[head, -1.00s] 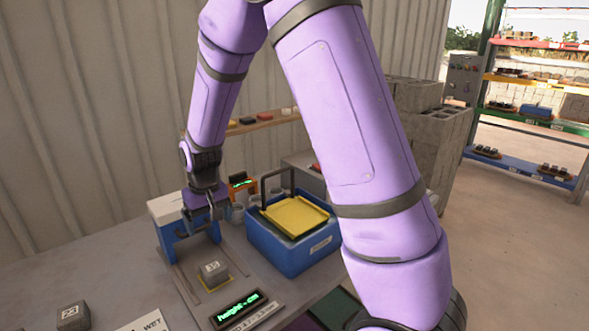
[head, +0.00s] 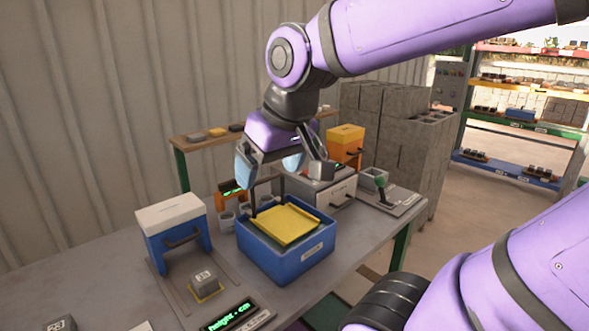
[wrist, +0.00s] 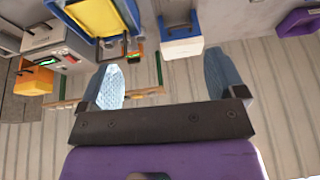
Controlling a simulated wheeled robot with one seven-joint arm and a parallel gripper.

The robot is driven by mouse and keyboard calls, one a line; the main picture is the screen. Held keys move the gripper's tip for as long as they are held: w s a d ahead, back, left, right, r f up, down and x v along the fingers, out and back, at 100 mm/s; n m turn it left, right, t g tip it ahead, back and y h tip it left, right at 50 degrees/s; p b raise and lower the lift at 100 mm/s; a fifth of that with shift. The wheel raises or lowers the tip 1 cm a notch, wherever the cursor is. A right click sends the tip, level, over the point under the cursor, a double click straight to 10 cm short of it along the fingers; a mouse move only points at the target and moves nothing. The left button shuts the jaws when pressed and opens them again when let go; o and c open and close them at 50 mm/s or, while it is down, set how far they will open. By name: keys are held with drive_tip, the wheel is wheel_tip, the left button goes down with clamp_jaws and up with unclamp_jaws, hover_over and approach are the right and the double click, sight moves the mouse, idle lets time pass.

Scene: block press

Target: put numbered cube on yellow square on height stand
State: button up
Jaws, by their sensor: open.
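A grey numbered cube (head: 205,281) sits on the yellow square (head: 207,294) in front of the blue height stand with a white top (head: 174,222). The cube's number is too small to read surely. A dark display (head: 229,314) with green text, seemingly "height - cm", lies in front of it. My gripper (head: 268,173) is open and empty, raised above and behind the blue bin, well apart from the cube. The wrist view shows its two blue fingers (wrist: 165,85) spread apart with nothing between them, and the stand's white top (wrist: 181,48) beyond.
A blue bin (head: 272,262) with a yellow tray (head: 287,224) stands right of the height stand. Another grey cube (head: 61,325) is at the lower left. A grey machine (head: 326,190), an orange box (head: 346,144) and a lever unit (head: 382,190) stand further right.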

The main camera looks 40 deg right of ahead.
drive_tip(key=shift+t, duration=0.3)
drive_tip(key=s, duration=0.5)
drive_tip(key=shift+d+r, duration=0.3)
drive_tip(key=shift+r, duration=0.1)
